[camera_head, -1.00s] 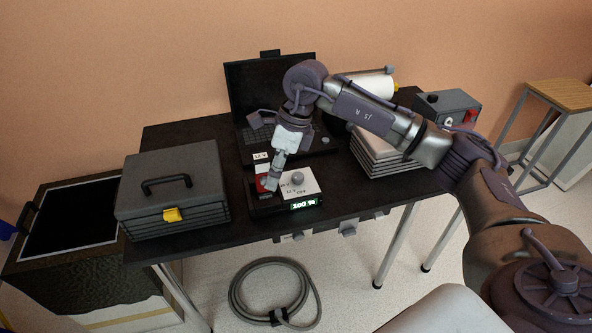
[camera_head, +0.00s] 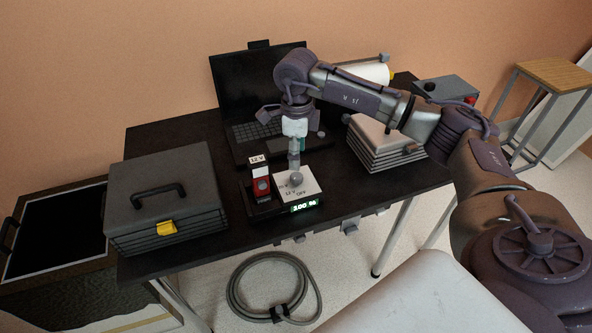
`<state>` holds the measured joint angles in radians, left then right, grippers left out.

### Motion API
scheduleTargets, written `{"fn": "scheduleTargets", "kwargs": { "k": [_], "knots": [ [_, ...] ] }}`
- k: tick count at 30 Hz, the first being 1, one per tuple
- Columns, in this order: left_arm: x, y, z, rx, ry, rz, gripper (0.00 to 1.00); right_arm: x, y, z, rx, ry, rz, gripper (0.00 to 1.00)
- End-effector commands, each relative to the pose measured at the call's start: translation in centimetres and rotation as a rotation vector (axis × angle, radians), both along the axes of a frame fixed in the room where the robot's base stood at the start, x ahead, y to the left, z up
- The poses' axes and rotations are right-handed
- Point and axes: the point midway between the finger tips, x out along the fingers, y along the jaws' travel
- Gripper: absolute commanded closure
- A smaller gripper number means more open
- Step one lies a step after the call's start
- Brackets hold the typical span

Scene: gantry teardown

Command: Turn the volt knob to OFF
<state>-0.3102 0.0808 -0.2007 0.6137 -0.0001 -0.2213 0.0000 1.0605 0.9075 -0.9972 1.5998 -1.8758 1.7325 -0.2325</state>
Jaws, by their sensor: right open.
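The volt knob (camera_head: 296,179) is a small round grey knob on a white plate (camera_head: 310,187) marked with "12 V" and "OFF". The plate is on a dark unit near the table's front edge, with a green lit display (camera_head: 305,205). My right gripper (camera_head: 294,162) points down just above and behind the knob; its fingers are open. I cannot tell whether the fingertips touch the knob. A red switch or battery part (camera_head: 261,186) stands to the left of the plate, under a "12 V" label. My left gripper is not in view.
A grey toolbox (camera_head: 165,205) with a yellow latch stands on the table's left. A laptop (camera_head: 258,100) is behind my gripper. Stacked grey cases (camera_head: 378,150) lie to the right. A coiled hose (camera_head: 272,290) is on the floor.

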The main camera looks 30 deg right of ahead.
Motion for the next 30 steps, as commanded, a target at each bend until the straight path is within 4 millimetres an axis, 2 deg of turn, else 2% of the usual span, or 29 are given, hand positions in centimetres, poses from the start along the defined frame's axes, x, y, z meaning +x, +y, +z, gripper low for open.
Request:
{"fn": "scheduleTargets", "kwargs": {
  "k": [3,10,15,23,26,30],
  "knots": [
    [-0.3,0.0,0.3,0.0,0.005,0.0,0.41,-0.1,0.1,-2.6,0.001,0.004,0.0,0.41],
    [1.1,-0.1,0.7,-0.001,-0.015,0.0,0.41,0.0,0.0,-6.0,0.001,0.001,0.0,0.41],
    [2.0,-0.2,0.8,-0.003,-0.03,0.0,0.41,0.0,0.1,-7.0,0.001,-0.001,0.0,0.41],
    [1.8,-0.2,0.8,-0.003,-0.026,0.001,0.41,0.0,0.1,-7.2,0.001,-0.001,0.0,0.41],
    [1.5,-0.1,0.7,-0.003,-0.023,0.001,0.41,0.0,0.1,-7.2,0.001,-0.001,0.0,0.54],
    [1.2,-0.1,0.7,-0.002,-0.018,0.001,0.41,0.0,0.1,-7.2,0.001,-0.001,0.0,0.78]
  ]
}}
